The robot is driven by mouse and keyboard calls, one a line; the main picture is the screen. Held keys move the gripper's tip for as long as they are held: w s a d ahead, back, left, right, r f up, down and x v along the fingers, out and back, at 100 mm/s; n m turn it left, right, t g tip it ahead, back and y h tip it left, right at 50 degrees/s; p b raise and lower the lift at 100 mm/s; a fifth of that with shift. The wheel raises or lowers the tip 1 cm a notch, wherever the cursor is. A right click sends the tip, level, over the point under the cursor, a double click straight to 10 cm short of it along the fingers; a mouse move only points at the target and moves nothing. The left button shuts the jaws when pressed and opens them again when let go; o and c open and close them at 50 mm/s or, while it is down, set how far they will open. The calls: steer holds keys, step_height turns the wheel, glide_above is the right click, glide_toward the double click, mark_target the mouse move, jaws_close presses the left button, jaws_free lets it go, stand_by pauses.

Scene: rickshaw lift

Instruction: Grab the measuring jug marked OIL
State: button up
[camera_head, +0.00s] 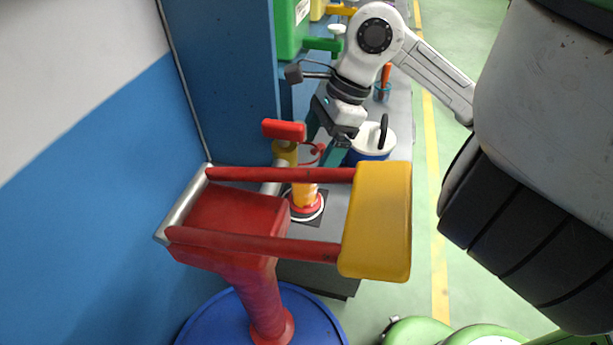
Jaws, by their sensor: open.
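No OIL marking is readable in this view, so I cannot tell for sure which thing is the measuring jug. A white and blue round container with a black handle (378,143) stands on the grey bench, just right of my gripper. My gripper (322,155) points down over the bench with its teal fingers apart. A red spout or lever and a yellow-orange item with a red base (304,197) are close below the fingers. The fingertips are partly hidden, and I cannot tell whether they touch anything.
A red frame with a yellow pad (377,222) stands in front, hiding part of the bench. A cup with orange-handled tools (383,90) and green containers (288,30) stand farther back. A blue cabinet is at left.

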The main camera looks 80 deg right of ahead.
steer(key=shift+d+p+x, duration=0.15)
steer(key=shift+p+x, duration=0.15)
steer(key=shift+x, duration=1)
steer(key=shift+d+p+x, duration=0.15)
steer(key=shift+p+x, duration=0.1)
steer(key=shift+x, duration=1)
steer(key=shift+f, duration=0.1)
steer(key=shift+c, duration=0.2)
steer(key=c, duration=1.2)
steer(key=shift+o, duration=0.2)
steer(key=shift+r, duration=0.2)
